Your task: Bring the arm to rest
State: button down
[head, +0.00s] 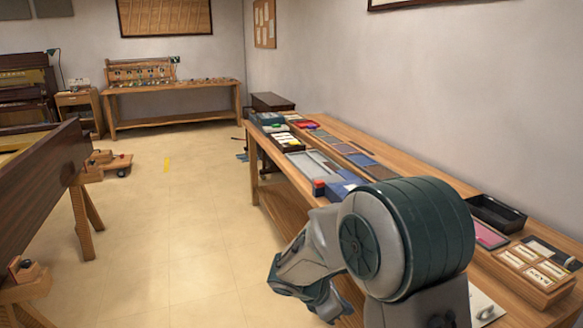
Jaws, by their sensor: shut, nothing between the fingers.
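My arm shows at the lower right of the head view, with a large dark green ribbed joint (405,235) nearest the camera. A grey link (308,250) reaches from it to the left and down, to a smaller folded grey-green part (310,290). The arm is bent, in front of the near part of the long wooden workbench (545,300). I cannot make out my gripper or its fingers.
The workbench along the right wall carries a black tray (496,214), a wooden box with cards (535,272) and a blue box (345,187). A dark piano panel (45,175) stands on trestles at left. The tiled floor (185,225) between is mostly clear.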

jog(key=s+d+r+m+y+p, duration=0.2)
jog(key=s+r+m+y+p, duration=0.5)
jog(key=s+r+m, duration=1.1)
jog(key=s+m+y, duration=0.1)
jog(key=m, duration=0.2)
jog(key=shift+d, duration=0.35)
